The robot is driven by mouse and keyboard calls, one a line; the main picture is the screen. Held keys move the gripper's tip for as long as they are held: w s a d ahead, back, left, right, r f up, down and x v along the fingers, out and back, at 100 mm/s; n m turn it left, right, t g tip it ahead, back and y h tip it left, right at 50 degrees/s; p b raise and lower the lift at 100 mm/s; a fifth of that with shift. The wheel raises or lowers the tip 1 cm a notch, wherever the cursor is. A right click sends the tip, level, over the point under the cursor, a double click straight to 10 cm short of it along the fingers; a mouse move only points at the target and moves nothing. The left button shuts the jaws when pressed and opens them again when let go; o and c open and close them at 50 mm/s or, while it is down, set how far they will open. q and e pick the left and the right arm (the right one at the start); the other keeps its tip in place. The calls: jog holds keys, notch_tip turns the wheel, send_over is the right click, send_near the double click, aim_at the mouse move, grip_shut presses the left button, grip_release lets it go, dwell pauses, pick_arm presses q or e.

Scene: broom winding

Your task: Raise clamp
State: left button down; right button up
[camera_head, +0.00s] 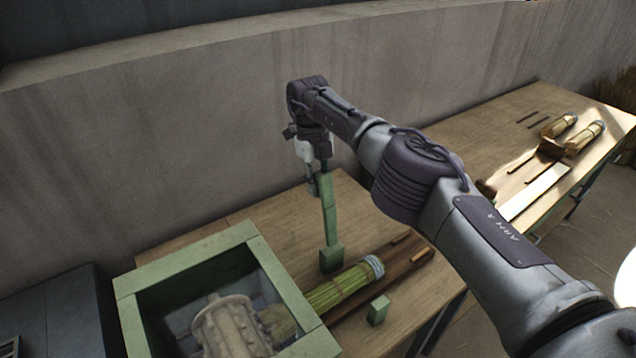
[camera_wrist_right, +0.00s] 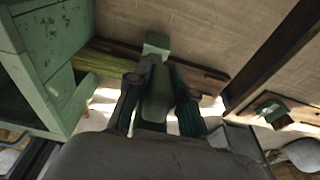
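The clamp (camera_head: 329,215) is a green upright bar with a green block at its foot, standing on the wooden table beside a bundle of straw (camera_head: 345,287). My right gripper (camera_head: 313,182) is at the top of the bar, pointing down. In the right wrist view the green bar (camera_wrist_right: 157,95) runs between the two dark fingers of the gripper (camera_wrist_right: 160,92), which lie close along both its sides. The gripper looks shut on it, though the contact faces are hidden. My left gripper is not in view.
A green open box (camera_head: 180,257) with a pale ribbed part inside stands at the table's left. A small green block (camera_head: 378,310) sits near the front edge. A concrete wall (camera_head: 130,140) rises behind. A second table (camera_head: 480,135) at right holds bundles and tools.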

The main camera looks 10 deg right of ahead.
jog(key=o, duration=0.5)
jog(key=shift+s+f, duration=0.15)
jog(key=shift+c, duration=0.2)
jog(key=shift+r, duration=0.25)
notch_tip(320, 180, up, 10)
jog(key=shift+f, duration=0.2)
jog(key=shift+f, duration=0.1)
